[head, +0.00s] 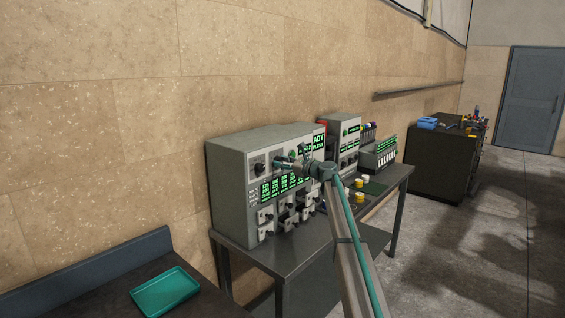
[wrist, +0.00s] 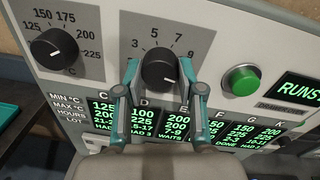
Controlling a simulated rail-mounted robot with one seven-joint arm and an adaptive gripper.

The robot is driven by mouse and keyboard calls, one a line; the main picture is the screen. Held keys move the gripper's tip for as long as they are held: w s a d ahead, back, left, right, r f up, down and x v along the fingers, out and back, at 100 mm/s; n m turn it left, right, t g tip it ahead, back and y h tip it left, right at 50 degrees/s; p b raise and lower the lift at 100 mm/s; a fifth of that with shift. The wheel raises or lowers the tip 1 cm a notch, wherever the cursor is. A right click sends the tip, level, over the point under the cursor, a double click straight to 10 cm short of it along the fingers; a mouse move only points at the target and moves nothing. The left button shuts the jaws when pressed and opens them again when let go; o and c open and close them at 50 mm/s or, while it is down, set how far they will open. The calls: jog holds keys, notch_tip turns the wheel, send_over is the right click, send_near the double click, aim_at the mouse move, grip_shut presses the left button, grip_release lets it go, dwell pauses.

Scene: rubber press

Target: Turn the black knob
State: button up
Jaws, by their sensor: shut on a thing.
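The black knob (wrist: 158,73) with a white pointer line sits on a grey dial plate marked 3, 5, 7, 9 in the wrist view. My gripper (wrist: 160,75) has one finger on each side of this knob and is shut on it. In the head view my gripper (head: 283,163) is at the upper front of the grey control cabinet (head: 228,180), and the arm end hides the knob there.
A second black knob (wrist: 54,48), marked 125 to 225, is to the left. A green button (wrist: 241,80) and a green-lettered display (wrist: 300,90) are to the right. A teal tray (head: 166,291) lies on the near dark bench. Grey floor is clear at right.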

dwell(0.3)
jog(key=o, duration=1.1)
jog(key=shift+o, duration=0.2)
jog(key=v, duration=1.2)
